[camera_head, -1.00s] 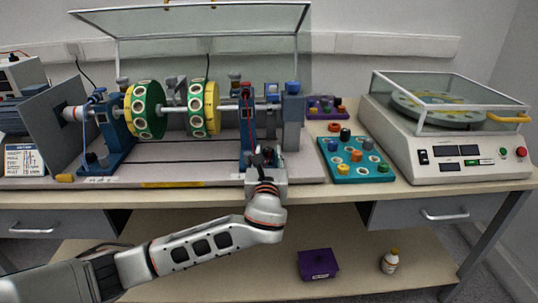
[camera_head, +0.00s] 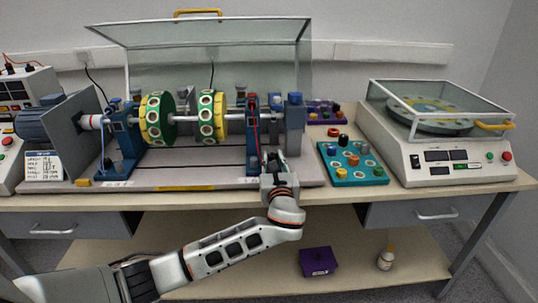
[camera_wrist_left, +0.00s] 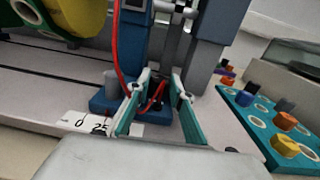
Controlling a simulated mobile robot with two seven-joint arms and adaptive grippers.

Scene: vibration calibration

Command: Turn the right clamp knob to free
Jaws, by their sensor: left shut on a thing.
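The right blue pedestal (camera_head: 252,135) of the rotor rig stands at the right end of the shaft, with a red cable down its front. Its blue foot (camera_wrist_left: 105,103) shows in the left wrist view, with a grey cylinder (camera_wrist_left: 111,82) on its left part. My left gripper (camera_head: 271,158) is at the front right of this foot, low over the rig's bed. In the left wrist view its two fingers (camera_wrist_left: 163,84) are shut on the right clamp knob, which they mostly hide. The knob's setting cannot be read. My right gripper is not in view.
The clear guard (camera_head: 205,40) is raised above the rotor. The left pedestal (camera_head: 122,145) stands left of the green and yellow discs. A teal tray (camera_head: 330,177) with coloured pegs lies close right of my gripper. A balance machine (camera_head: 450,172) stands farther right.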

